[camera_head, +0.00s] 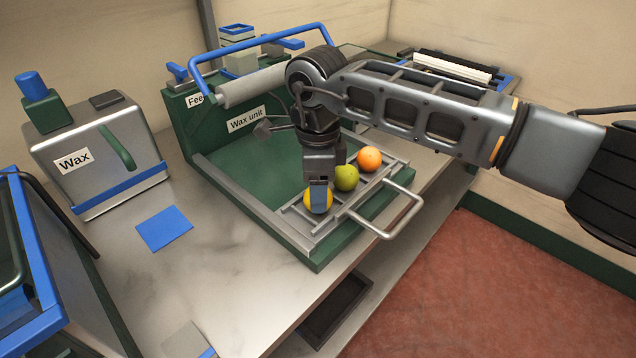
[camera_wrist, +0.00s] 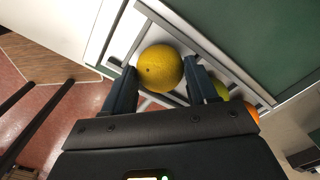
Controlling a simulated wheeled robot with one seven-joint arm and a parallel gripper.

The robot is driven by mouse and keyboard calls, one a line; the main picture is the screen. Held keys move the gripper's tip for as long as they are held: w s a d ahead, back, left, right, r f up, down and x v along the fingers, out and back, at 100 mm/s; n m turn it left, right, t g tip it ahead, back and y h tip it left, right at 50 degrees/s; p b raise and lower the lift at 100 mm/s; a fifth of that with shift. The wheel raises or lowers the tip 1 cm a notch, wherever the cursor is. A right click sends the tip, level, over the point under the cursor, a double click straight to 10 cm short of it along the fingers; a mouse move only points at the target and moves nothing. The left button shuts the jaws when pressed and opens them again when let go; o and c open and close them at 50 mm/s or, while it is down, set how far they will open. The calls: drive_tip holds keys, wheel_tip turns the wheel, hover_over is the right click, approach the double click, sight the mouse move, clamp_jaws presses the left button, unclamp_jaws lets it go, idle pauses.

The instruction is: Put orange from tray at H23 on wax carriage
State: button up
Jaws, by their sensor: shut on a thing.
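My gripper (camera_head: 319,190) points down over the wax carriage (camera_head: 402,218), a grey metal rail frame with a looped handle at the front of the wax unit. It is shut on a yellow fruit (camera_head: 328,199) at the carriage's near left end. In the wrist view this fruit (camera_wrist: 160,66) sits between the two fingers, with carriage rails (camera_wrist: 208,52) behind it. A yellow-green fruit (camera_head: 346,178) and an orange one (camera_head: 369,158) sit in a row to its right on the carriage. Whether the held fruit touches the rails, I cannot tell. No tray marked H23 is readable.
The green wax unit (camera_head: 180,118) has a blue handle bar (camera_head: 250,43) and a roller above its basin. A grey box labelled Wax (camera_head: 125,150) and a blue square (camera_head: 164,229) are at left on the metal table (camera_head: 235,275). A brush unit (camera_head: 455,66) stands behind.

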drive_tip(key=shift+f, duration=0.2)
drive_tip(key=o, duration=1.1)
drive_tip(key=shift+r, duration=0.1)
wheel_tip(320, 180, up, 12)
drive_tip(key=shift+r+b, duration=0.1)
drive_tip(key=shift+b, duration=0.65)
